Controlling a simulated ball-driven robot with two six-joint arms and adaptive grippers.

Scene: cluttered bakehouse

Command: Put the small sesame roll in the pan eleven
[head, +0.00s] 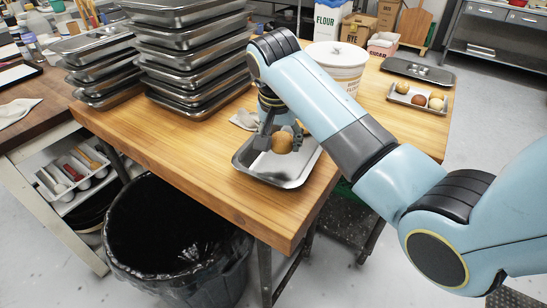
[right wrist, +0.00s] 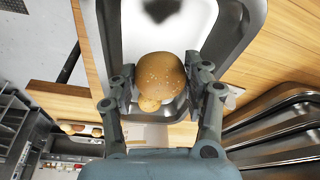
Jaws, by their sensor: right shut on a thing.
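My right gripper (head: 276,136) is shut on a brown roll (head: 282,143) with a seeded top. In the right wrist view, the same roll (right wrist: 161,76) sits between the two fingers of the gripper (right wrist: 161,82). It is held over a steel pan (head: 285,181), whose rim also shows in the right wrist view (right wrist: 237,48). A smaller-looking tan round thing (right wrist: 149,104) shows past the held roll, partly hidden by it. No number on the pan can be read. My left gripper is not in view.
Tall stacks of steel pans (head: 190,55) stand on the wooden table (head: 180,133). A white tub (head: 337,66) stands behind my arm. A black-lined bin (head: 170,230) stands below the front edge.

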